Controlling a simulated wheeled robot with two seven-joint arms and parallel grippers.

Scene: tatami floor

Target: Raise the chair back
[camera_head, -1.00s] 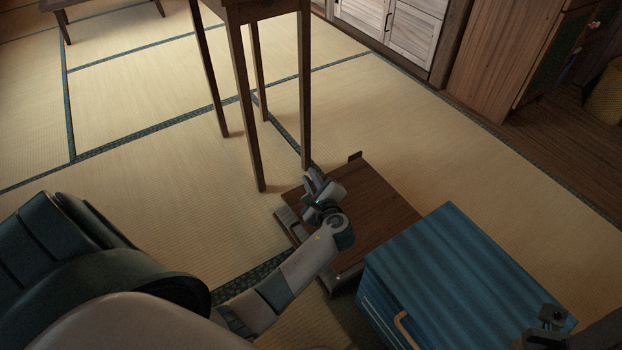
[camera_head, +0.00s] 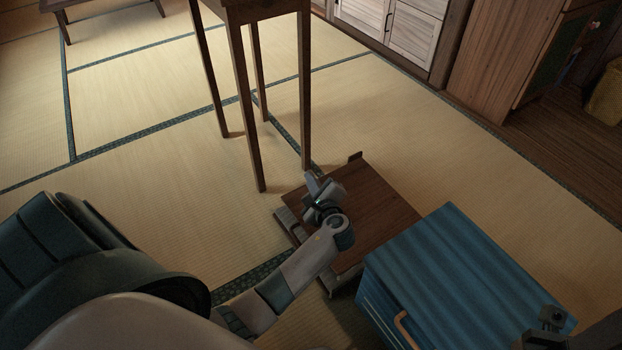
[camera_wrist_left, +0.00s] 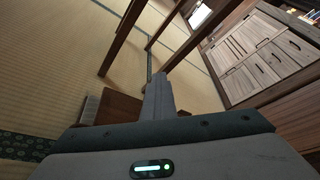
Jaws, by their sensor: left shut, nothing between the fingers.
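The chair looks like a low brown wooden panel (camera_head: 376,205) lying flat on the tatami, with a grey edge strip at its left and a small raised block at its far corner. Which part of it is the back is unclear. My left gripper (camera_head: 312,182) is over the panel's far left part, its fingers pressed together and empty. I cannot tell if it touches the wood. In the left wrist view, the shut fingers (camera_wrist_left: 158,96) stand in front of a brown panel edge (camera_wrist_left: 118,107). My right gripper's fingers do not show.
A blue chest (camera_head: 450,265) with a wooden handle stands close to the panel's right front. A tall wooden table (camera_head: 240,85) stands just behind the panel on thin legs. White cabinet doors (camera_head: 390,25) line the back. Open tatami lies to the left and right.

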